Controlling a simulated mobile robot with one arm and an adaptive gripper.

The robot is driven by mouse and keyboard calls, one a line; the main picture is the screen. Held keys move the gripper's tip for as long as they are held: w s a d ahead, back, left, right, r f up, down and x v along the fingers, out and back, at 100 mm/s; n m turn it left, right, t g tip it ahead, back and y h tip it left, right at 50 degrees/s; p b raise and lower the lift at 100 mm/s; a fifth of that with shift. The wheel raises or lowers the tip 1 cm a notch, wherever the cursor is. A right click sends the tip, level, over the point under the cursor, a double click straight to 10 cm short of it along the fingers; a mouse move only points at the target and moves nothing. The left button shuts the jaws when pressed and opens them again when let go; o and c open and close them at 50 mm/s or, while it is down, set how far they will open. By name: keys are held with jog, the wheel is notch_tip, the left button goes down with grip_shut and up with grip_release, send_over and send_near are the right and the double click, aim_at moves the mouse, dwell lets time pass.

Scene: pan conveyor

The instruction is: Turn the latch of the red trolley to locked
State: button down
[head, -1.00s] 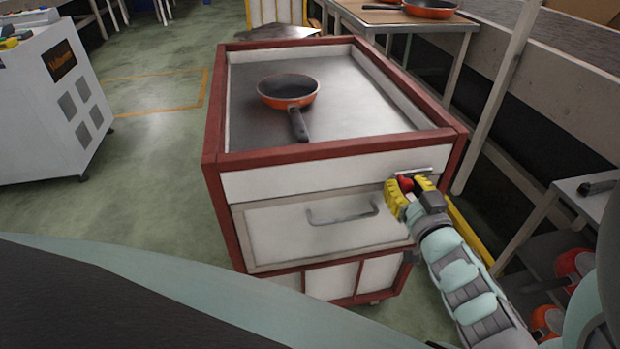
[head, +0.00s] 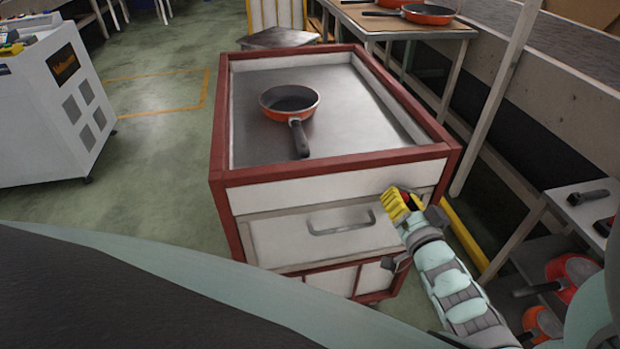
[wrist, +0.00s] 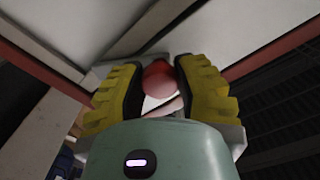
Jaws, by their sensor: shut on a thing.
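The red trolley (head: 330,163) has a red frame, white panels and a grey top, and stands in the middle of the head view. My gripper (head: 400,203), with yellow ribbed fingers, is at the upper right corner of its front. In the wrist view my gripper (wrist: 157,90) is shut on the red latch knob (wrist: 157,80), which sits between the two fingers. In the head view the fingers hide most of the latch, so I cannot tell its angle there. A pan (head: 290,101) with a dark handle lies on the trolley's top.
A drawer handle (head: 341,222) sticks out left of my gripper. A white cabinet (head: 50,110) stands at the left. A table (head: 405,22) with pans is behind at the right, and a shelf with red pans (head: 572,276) is at the right. Green floor is open on the left.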

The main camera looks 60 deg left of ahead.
jog(key=m+b, duration=0.1)
jog(key=m, duration=0.4)
jog(key=shift+f+m, duration=0.15)
jog(key=shift+m, duration=0.15)
jog(key=m+b, duration=0.3)
jog(key=m, duration=0.2)
jog(key=shift+m, duration=0.4)
jog(key=shift+m+b, duration=0.3)
jog(key=shift+b, duration=0.05)
jog(key=c, duration=0.6)
grip_release()
jog(key=v, duration=0.7)
jog(key=shift+d, duration=0.3)
